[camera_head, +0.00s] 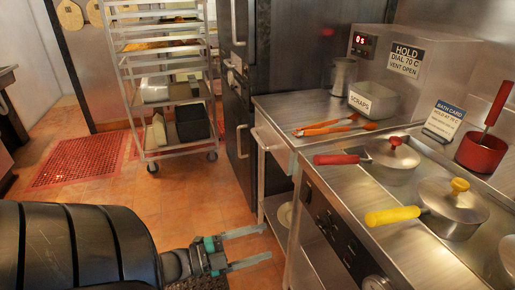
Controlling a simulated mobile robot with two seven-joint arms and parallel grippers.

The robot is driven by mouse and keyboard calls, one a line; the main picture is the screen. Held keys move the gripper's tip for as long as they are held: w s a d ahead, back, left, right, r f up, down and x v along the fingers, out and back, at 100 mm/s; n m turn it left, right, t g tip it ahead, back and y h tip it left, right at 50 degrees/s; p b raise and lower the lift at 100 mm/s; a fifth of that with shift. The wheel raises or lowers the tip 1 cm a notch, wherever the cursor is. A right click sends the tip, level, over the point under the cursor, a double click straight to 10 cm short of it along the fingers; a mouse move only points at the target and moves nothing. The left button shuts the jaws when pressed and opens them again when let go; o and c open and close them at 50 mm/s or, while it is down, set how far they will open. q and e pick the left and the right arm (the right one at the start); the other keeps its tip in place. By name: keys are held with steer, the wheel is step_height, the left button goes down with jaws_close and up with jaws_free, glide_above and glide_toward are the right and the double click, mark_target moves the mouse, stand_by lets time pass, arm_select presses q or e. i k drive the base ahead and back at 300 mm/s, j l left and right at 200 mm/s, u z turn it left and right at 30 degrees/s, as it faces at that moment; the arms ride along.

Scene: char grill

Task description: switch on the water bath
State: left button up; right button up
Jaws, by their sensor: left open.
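A steel unit with pots set in its top (422,232) stands at the right; it may be the water bath. Its front panel (335,232) carries dark switches or controls and a round gauge (375,283) at the bottom edge; switch positions are too small to read. A bath card (443,121) stands behind it. My left gripper (262,245) is open and empty, fingers pointing right, left of the panel and apart from it. My right gripper is not in view.
A lidded pan with a red handle (392,154) and a pot with a yellow handle (452,207) sit on the unit. Orange-handled tongs (335,127) lie on the counter behind. A box with a lit red display (361,40) stands at the back. A rack (168,85) stands left; floor between is clear.

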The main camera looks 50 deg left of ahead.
mark_target(305, 195)
steer(key=k+j, duration=0.3)
steer(key=k, duration=0.15)
steer(key=k+j, duration=0.25)
steer(key=k, duration=0.2)
